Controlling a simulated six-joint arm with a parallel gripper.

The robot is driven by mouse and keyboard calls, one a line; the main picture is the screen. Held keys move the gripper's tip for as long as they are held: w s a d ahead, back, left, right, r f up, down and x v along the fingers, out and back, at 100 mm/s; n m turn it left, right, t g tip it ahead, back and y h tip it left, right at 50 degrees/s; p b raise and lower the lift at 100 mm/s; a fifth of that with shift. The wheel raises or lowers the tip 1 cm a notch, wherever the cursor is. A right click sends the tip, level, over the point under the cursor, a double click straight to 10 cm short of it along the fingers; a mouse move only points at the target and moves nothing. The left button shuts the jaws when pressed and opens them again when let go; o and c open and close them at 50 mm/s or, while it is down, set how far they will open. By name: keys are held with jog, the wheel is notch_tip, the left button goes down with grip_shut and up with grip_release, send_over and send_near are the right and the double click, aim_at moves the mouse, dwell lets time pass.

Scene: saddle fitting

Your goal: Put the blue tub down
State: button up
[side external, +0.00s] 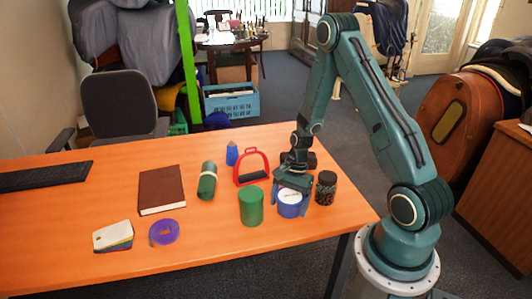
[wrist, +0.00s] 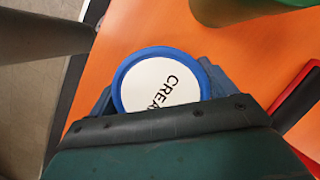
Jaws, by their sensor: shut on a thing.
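The blue tub (side external: 289,207) has a white lid with dark lettering and stands upright near the right end of the orange table. My gripper (side external: 291,204) points down over it and is shut on it, with a finger on each side. In the wrist view the tub (wrist: 158,82) shows its blue rim and part of the word on its lid. The near part of the lid is hidden by my gripper. The tub's base is at or very near the table top; I cannot tell whether it touches.
A green can (side external: 251,207) stands close left of the tub, and a dark speckled jar (side external: 326,188) close right. A red stirrup (side external: 252,168) stands behind. A green roll (side external: 207,181), brown book (side external: 161,189) and purple tape (side external: 164,232) lie further left. The table's front edge is near.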

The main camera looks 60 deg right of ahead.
jog(key=shift+f, duration=0.35)
jog(key=shift+f, duration=0.1)
jog(key=o, duration=1.1)
jog(key=shift+c, duration=0.2)
jog(key=v, duration=1.2)
